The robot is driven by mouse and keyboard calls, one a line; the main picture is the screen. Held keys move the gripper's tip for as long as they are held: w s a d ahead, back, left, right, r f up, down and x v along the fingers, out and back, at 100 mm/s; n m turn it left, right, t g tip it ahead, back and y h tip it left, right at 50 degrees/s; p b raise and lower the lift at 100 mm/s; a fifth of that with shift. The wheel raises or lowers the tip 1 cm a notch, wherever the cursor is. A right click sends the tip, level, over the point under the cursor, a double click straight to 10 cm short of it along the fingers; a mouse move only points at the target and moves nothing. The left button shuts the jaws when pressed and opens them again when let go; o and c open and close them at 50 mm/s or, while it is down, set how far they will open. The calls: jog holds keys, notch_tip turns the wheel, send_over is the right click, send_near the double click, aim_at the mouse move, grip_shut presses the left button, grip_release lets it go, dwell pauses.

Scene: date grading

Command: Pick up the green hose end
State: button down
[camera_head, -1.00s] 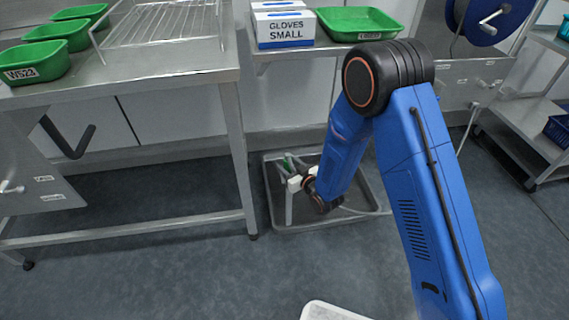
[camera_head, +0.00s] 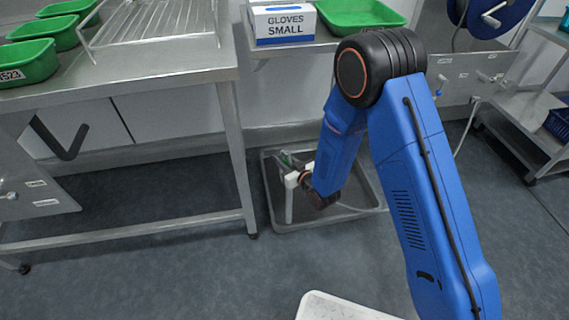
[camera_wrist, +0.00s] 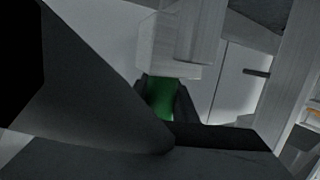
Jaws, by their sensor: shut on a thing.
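The green hose end (camera_head: 285,158) shows as a small green piece between the fingers of my gripper (camera_head: 287,163), low over the grey floor tray. In the wrist view the green hose end (camera_wrist: 160,98) sits between the two dark fingertips of my gripper (camera_wrist: 162,102), which is shut on it. A white upright piece (camera_head: 289,200) stands just below the gripper in the head view. Most of the hose end is hidden by the fingers and my wrist.
The grey tray (camera_head: 277,222) lies on the floor under my gripper. A steel table (camera_head: 190,62) with green bins is at the left. A steel shelf with a gloves box (camera_head: 283,24) and a green tray (camera_head: 358,14) is behind. Open floor (camera_head: 180,280) lies in front.

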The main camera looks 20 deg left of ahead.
notch_tip(320, 180, up, 17)
dwell(1.4)
